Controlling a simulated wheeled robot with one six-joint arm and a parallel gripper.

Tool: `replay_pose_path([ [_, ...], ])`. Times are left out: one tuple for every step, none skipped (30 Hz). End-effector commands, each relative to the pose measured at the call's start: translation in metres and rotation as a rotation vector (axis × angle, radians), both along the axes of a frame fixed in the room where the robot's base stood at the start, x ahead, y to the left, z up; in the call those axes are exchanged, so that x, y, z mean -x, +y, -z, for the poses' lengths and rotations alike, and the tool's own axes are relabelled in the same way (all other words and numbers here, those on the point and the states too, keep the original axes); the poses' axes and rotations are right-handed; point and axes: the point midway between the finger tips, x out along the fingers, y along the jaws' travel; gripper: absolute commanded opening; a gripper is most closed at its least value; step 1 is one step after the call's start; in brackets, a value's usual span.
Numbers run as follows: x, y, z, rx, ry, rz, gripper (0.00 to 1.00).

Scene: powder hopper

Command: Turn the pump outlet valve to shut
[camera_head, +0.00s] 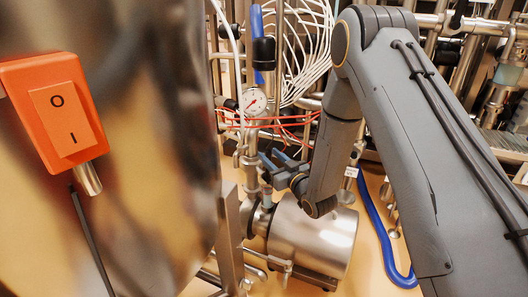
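The pump (318,238) is a shiny steel cylinder lying on its side at the lower middle. A vertical steel pipe rises at its left end, with a round pressure gauge (255,101) above. My gripper (268,165) is at this pipe, just below the gauge and above the pump's left end. Its dark fingers point left toward the pipe. A small blue-grey part (267,196) shows just below the fingers; I cannot tell whether it is the outlet valve's handle. The fingers overlap the pipe fittings, so their gap and any contact are unclear.
A large steel vessel (150,130) fills the left, with an orange switch box (62,110) in front. Thin red lines (290,121) and coiled white tubing (308,50) run nearby. A blue hose (380,230) lies right of the pump.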

Motion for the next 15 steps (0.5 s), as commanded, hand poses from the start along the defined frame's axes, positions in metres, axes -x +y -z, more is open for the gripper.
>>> replay_pose_path([
  [-0.007,0.006,0.000,0.000,-0.001,-0.002,0.36],
  [-0.011,0.008,0.000,-0.001,-0.002,-0.001,0.36],
  [-0.017,0.012,0.001,-0.001,-0.001,-0.001,0.36],
  [-0.021,0.014,0.001,0.000,0.000,0.000,0.36],
  [-0.024,0.016,0.001,-0.001,-0.001,0.000,0.36],
  [-0.029,0.019,0.001,0.000,0.000,0.000,0.36],
  [-0.033,0.021,0.001,0.000,0.000,0.001,0.36],
  [-0.036,0.023,0.001,0.001,0.001,0.001,0.36],
  [-0.039,0.024,0.001,0.000,0.000,0.002,0.36],
  [-0.042,0.026,0.001,0.000,0.000,0.002,0.36],
  [-0.044,0.027,0.001,0.001,0.001,0.003,0.36],
  [-0.046,0.028,0.001,0.001,0.002,0.003,0.36],
  [-0.047,0.028,0.001,0.000,0.002,0.003,0.36],
  [-0.048,0.029,0.001,0.000,0.002,0.004,0.36],
  [-0.049,0.029,0.000,0.000,0.002,0.004,0.36],
])
